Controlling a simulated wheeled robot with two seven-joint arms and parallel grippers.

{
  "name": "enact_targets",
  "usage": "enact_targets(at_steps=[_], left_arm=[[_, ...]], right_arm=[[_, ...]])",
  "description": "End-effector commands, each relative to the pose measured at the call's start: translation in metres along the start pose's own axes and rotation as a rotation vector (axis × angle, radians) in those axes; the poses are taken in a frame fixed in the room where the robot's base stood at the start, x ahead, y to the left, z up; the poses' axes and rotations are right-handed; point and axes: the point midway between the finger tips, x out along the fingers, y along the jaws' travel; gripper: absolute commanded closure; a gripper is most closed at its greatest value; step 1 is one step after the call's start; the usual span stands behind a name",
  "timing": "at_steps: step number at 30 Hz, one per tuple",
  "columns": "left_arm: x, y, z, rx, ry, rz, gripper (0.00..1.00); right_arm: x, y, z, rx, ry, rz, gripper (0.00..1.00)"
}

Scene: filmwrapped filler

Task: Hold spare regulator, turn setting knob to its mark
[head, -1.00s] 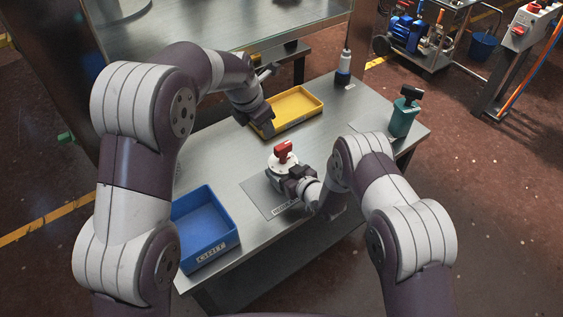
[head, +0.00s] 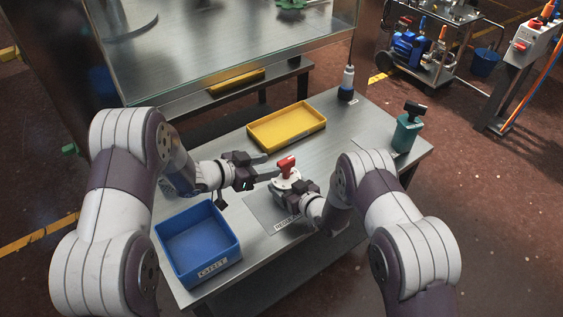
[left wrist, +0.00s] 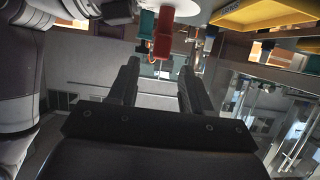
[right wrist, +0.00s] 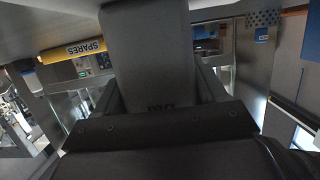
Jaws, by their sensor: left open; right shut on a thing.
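The regulator (head: 283,186) has a white round top and a red setting knob (head: 287,166), and stands upright over the grey mat on the bench. My right gripper (head: 299,189) is shut on its body from the near right; the right wrist view shows the grey body (right wrist: 148,50) between the fingers. My left gripper (head: 270,167) is open, with its fingers pointing at the knob from the left. In the left wrist view the red knob (left wrist: 163,35) lies just beyond and between the open fingertips (left wrist: 160,68). The knob's mark cannot be made out.
A blue bin (head: 190,243) stands at the bench's near left, below my left arm. A yellow tray (head: 287,126) lies behind the regulator.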

Motion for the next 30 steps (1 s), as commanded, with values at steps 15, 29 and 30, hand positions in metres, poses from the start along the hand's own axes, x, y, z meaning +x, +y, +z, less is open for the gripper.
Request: enact_targets(at_steps=[15, 29, 30], left_arm=[[0.059, -0.001, 0.000, -0.002, 0.000, -0.003, 0.51], [0.058, -0.001, -0.001, 0.000, 0.000, 0.002, 1.00], [0.058, -0.001, -0.001, 0.002, 0.001, 0.007, 1.00]], right_arm=[[0.000, 0.000, -0.001, 0.000, 0.002, 0.001, 0.71], [0.000, 0.000, -0.001, 0.000, 0.002, 0.000, 0.71], [0.000, 0.000, -0.001, 0.000, 0.002, 0.000, 0.71]])
